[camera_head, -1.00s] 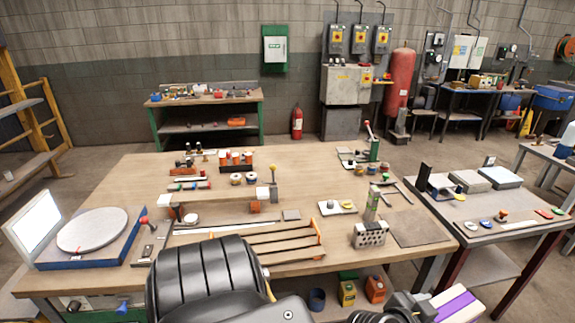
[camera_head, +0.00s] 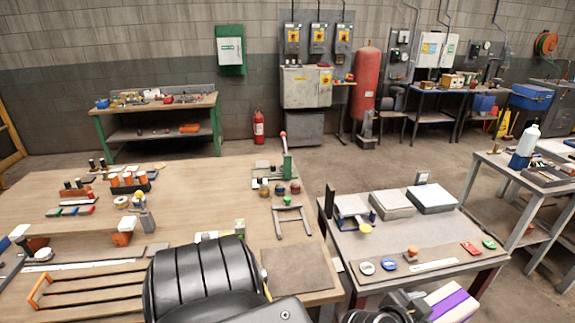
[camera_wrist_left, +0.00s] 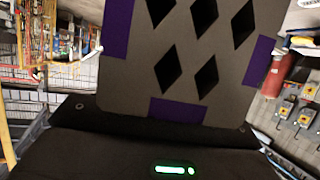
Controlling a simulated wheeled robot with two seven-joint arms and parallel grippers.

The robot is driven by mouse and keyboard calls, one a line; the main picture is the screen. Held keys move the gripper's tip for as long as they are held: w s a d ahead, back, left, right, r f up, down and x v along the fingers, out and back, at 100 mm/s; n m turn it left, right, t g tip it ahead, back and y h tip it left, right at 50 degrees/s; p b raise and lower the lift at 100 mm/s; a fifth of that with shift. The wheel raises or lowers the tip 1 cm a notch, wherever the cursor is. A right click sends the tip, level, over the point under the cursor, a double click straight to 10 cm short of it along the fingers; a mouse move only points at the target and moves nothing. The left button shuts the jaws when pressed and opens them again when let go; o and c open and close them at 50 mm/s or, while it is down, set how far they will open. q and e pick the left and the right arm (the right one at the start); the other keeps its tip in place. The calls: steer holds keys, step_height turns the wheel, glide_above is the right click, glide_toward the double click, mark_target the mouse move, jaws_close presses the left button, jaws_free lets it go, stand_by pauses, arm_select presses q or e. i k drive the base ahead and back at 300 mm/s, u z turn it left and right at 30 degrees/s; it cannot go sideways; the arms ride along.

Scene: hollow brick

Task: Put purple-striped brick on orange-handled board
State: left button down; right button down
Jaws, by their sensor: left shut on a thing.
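The purple-striped brick (camera_head: 455,305) is pale with purple bands and shows at the bottom edge of the head view, partly cut off. In the left wrist view the brick (camera_wrist_left: 188,60) fills the upper middle, grey with diamond-shaped holes and purple patches. My left gripper (camera_head: 402,306) is shut on it; its fingertips are hard to make out. The orange-handled board (camera_head: 95,291) is a slatted rack lying on the wooden table at lower left. Its left orange handle shows; its right end is hidden behind my black arm. The brick is well to the right of it. My right gripper is not in view.
The wooden table (camera_head: 200,190) carries jars, small blocks and a flat brown sheet (camera_head: 297,270). A grey table (camera_head: 400,235) with boxes and small parts stands to its right. A gap of floor separates both from the green-legged bench (camera_head: 160,118) behind.

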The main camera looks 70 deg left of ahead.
mark_target(103, 288)
steer(key=i, duration=0.85)
steer(key=u, duration=3.1)
